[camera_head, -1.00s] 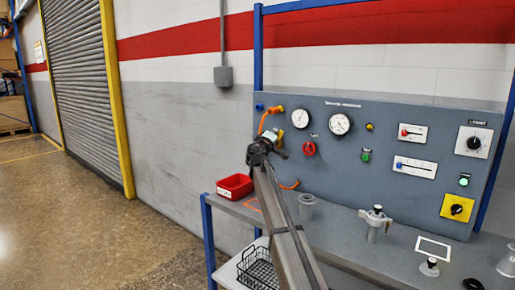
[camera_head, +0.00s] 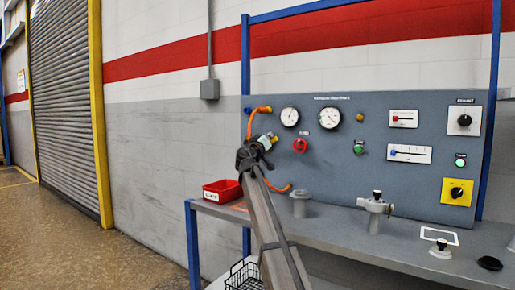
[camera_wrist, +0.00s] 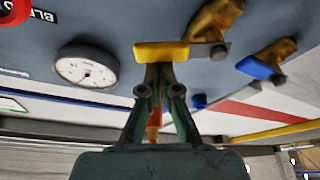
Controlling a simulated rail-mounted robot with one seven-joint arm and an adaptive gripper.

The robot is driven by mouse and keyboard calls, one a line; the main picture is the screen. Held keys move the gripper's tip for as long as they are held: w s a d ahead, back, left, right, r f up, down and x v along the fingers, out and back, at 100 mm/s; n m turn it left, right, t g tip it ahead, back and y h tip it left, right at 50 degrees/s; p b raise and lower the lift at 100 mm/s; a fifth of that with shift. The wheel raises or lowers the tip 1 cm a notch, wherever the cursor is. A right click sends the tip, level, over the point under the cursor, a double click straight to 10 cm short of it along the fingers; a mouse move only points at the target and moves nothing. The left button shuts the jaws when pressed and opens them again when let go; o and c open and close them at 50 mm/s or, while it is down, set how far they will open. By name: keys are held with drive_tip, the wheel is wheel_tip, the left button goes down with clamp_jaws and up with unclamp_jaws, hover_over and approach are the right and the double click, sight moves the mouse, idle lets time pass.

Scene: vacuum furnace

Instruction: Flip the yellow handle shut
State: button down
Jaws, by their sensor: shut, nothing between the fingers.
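The yellow handle (camera_wrist: 162,51) is in the upper middle of the wrist view, a short bar lying crosswise in front of the grey panel. A brass-yellow fitting with a dark stem (camera_wrist: 212,30) is just right of it. My gripper (camera_wrist: 159,70) is shut and empty, with its fingertips at the handle's lower edge in the picture. I cannot tell whether they touch it. In the head view my gripper (camera_head: 247,157) is at the panel's left end by the orange hose, and largely blocks the handle there.
A blue-handled valve (camera_wrist: 262,68) is right of the yellow handle. A dial gauge (camera_wrist: 87,66) is to its left. The grey panel (camera_head: 340,165) carries gauges, buttons and knobs. A red bin (camera_head: 222,191) and metal fittings (camera_head: 376,207) stand on the bench below.

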sight(274, 141)
drive_tip(key=shift+s+d+f+b, duration=0.2)
drive_tip(key=shift+d+f+b, duration=0.25)
drive_tip(key=shift+b, duration=0.45)
drive_tip(key=shift+s+d+f+b, duration=0.2)
drive_tip(key=shift+f+b, duration=0.45)
drive_tip(key=shift+b, duration=0.2)
drive_tip(key=shift+s+d+f, duration=0.1)
drive_tip(key=shift+f, duration=0.15)
wheel_tip(274, 141, up, 5)
drive_tip(key=p, duration=0.1)
drive_tip(key=w+a+p+v, duration=0.1)
drive_tip(key=p+v, duration=0.1)
drive_tip(key=v, duration=0.8)
drive_tip(key=shift+a+f, duration=0.25)
drive_tip(key=shift+f, duration=0.15)
drive_tip(key=shift+s, duration=0.1)
